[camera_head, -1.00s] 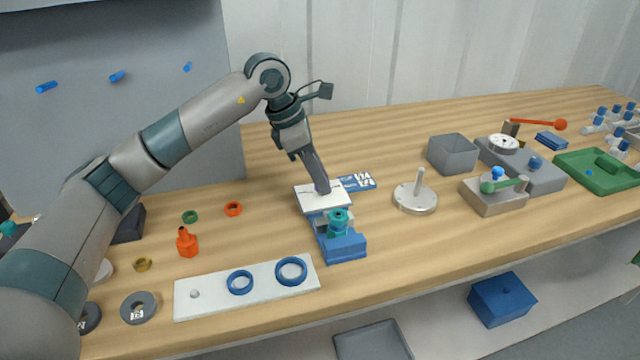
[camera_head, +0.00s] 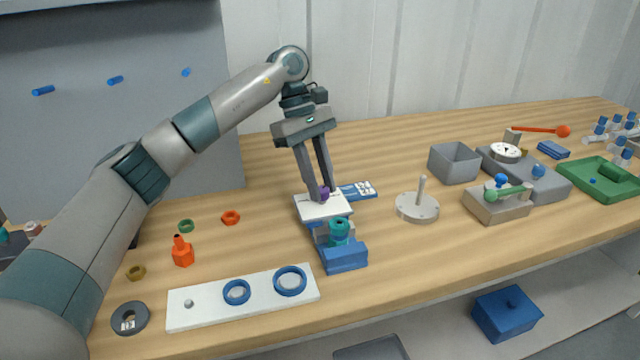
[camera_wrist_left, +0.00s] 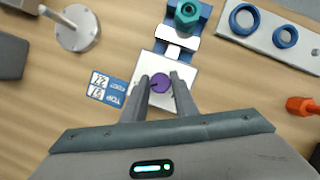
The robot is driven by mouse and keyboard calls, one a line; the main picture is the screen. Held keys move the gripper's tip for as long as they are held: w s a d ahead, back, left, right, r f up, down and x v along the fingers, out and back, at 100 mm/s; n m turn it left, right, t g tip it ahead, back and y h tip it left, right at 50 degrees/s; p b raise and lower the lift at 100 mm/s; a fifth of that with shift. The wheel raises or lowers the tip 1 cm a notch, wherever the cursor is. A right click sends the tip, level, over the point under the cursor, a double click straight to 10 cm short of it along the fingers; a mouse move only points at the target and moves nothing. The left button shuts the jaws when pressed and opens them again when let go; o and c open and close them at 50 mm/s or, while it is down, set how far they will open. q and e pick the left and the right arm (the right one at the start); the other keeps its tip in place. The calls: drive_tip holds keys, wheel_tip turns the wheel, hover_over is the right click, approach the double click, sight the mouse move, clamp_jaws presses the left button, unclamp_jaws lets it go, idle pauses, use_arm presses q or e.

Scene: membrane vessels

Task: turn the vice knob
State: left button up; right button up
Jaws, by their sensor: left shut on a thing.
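The vice is blue with a white plate (camera_head: 311,211) at its back and a blue block (camera_head: 345,258) at its front. A teal round part (camera_head: 339,231) stands in it; it also shows in the left wrist view (camera_wrist_left: 187,14). A purple knob (camera_wrist_left: 161,84) sits on the white plate. My left gripper (camera_head: 319,197) comes down from above with its two fingers on either side of the purple knob, shut on it. The knob is partly hidden by the fingers in the head view. My right gripper is not in view.
A white board with blue rings (camera_head: 205,306) lies front left of the vice. A blue-and-white card (camera_head: 357,191) lies just behind it. A grey disc with a post (camera_head: 417,207) stands to the right.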

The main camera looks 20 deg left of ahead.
use_arm(q)
drive_tip(key=shift+m, duration=0.9)
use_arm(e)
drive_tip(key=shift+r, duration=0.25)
use_arm(q)
drive_tip(key=shift+g, duration=0.3)
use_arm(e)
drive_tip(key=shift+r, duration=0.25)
use_arm(q)
drive_tip(key=o, duration=1.1)
drive_tip(key=shift+y, duration=0.3)
drive_tip(key=shift+c, duration=0.2)
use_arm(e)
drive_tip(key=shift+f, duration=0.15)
